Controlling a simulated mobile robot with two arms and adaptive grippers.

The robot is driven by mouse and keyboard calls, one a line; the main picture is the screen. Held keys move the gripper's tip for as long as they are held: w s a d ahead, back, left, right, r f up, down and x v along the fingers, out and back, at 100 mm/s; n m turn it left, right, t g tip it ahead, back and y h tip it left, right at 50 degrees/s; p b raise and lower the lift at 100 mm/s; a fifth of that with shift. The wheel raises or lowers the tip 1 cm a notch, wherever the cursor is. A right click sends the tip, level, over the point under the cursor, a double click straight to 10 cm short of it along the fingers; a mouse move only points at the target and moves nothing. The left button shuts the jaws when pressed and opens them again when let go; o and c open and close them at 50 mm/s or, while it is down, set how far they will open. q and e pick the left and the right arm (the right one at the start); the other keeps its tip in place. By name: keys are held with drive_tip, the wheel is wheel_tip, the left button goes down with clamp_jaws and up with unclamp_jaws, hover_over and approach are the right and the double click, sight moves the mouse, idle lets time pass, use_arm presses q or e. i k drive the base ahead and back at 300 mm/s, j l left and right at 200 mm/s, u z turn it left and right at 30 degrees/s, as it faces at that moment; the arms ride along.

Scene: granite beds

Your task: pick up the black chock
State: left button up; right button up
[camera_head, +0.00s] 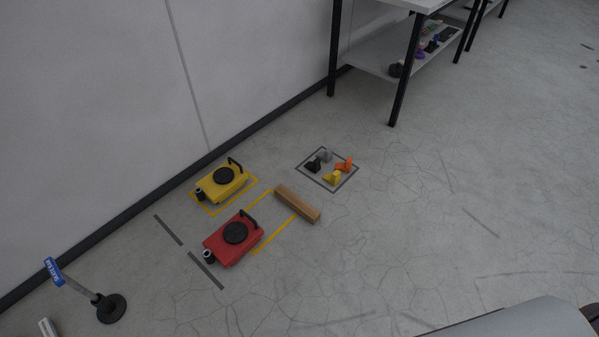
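The black chock (313,164) is a small dark wedge on the concrete floor. It stands at the left of a group of chocks inside a dark square outline (351,180). A grey chock (325,155) is just behind it, an orange chock (345,165) is to its right, and a yellow chock (332,178) is in front to the right. Nothing covers the black chock. Neither of my grippers is in view.
A yellow machine (222,183) and a red machine (233,239) sit left of the chocks, with a wooden beam (297,204) nearby. A table (392,70) with a loaded lower shelf stands behind. A signpost (110,307) is front left. The floor to the right is clear.

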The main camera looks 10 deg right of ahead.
sight(314, 167)
drive_tip(key=i+l+u, duration=0.15)
drive_tip(key=u, duration=0.25)
drive_tip(key=i+l+u, duration=0.1)
drive_tip(key=u, duration=0.3)
drive_tip(key=l+u, duration=0.4)
drive_tip(key=i+j, duration=0.05)
